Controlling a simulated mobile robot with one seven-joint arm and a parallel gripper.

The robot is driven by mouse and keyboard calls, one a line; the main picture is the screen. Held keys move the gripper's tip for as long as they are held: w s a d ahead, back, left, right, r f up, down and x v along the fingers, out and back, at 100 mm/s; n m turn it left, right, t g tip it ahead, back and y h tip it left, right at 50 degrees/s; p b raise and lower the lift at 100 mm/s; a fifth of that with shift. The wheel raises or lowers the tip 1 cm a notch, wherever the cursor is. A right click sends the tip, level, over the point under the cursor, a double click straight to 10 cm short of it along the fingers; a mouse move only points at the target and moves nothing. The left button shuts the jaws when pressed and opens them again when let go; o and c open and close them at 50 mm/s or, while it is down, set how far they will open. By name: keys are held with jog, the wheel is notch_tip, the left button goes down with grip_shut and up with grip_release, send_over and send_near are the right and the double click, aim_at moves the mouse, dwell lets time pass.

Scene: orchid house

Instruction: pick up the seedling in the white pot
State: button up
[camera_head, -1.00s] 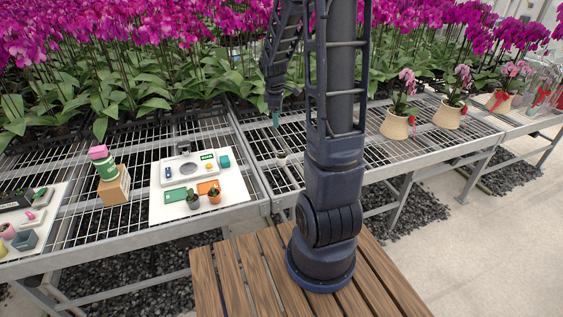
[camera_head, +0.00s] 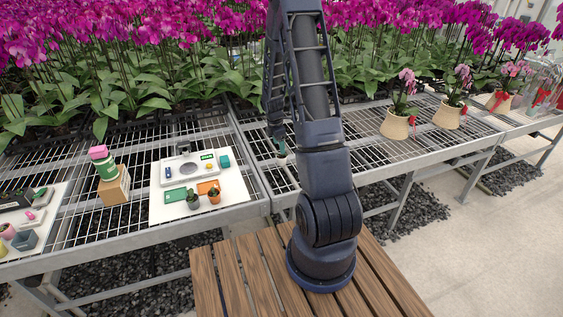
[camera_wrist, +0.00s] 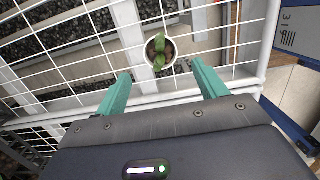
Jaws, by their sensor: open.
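The seedling (camera_wrist: 159,50) has a few green leaves and stands in a small round white pot (camera_wrist: 173,60) on the wire bench, seen from above in the wrist view. My gripper (camera_wrist: 161,72) is open, with its two teal fingers on either side of the near edge of the pot and nothing held. The pot lies just beyond the line of the fingertips. In the head view my gripper (camera_head: 279,145) is small and low over the bench, right above the pot (camera_head: 282,159), which is partly hidden.
A white board (camera_head: 238,190) on the bench to the left holds a scale-like device (camera_head: 190,170) and two small potted plants. Orchids in woven pots (camera_head: 396,124) stand to the right. Dense orchids fill the back.

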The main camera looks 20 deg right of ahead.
aim_at(282, 157)
jog(key=shift+s+d+f, duration=0.1)
jog(key=shift+d+f, duration=0.1)
jog(key=shift+f, duration=1.1)
jog(key=shift+w+d+f, duration=0.1)
jog(key=shift+d+f, duration=0.15)
jog(key=shift+f, duration=1)
jog(key=shift+s+d+f, duration=0.1)
jog(key=shift+d+f, duration=0.1)
jog(key=shift+f, duration=1.1)
jog(key=c, duration=1.1)
